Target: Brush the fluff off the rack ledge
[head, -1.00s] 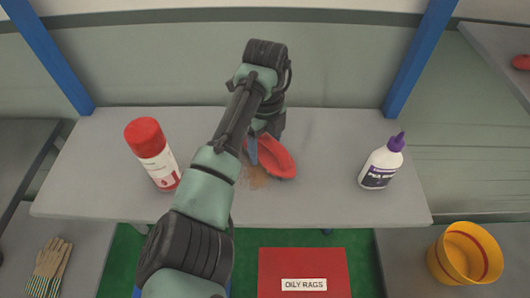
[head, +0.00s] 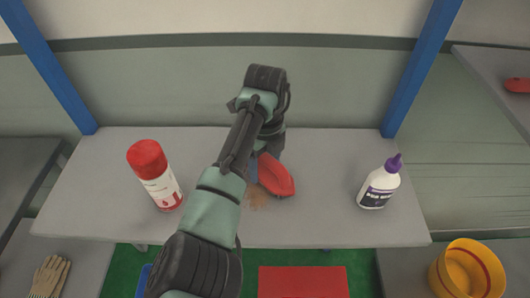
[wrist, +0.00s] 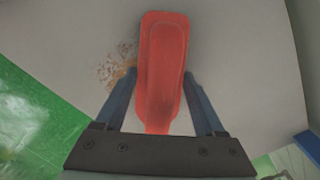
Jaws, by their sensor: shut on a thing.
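My gripper (wrist: 160,80) is shut on a red brush (head: 275,176), its two blue-grey fingers on either side of it. In the wrist view the brush (wrist: 162,60) points away from the gripper, and its bristles are hidden beneath. The brush is over the grey rack ledge (head: 325,215); I cannot tell whether it touches. The fluff, a brownish scatter (head: 256,198), lies on the ledge beside the brush, toward the front edge. In the wrist view the fluff (wrist: 118,74) is left of the brush, apart from most of it.
A red-capped spray can (head: 158,178) stands left on the ledge, and a purple-capped white bottle (head: 378,186) stands right. Blue posts (head: 424,65) rise at the back. Below are a red bin (head: 303,282), a yellow pot (head: 468,270) and gloves (head: 50,277).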

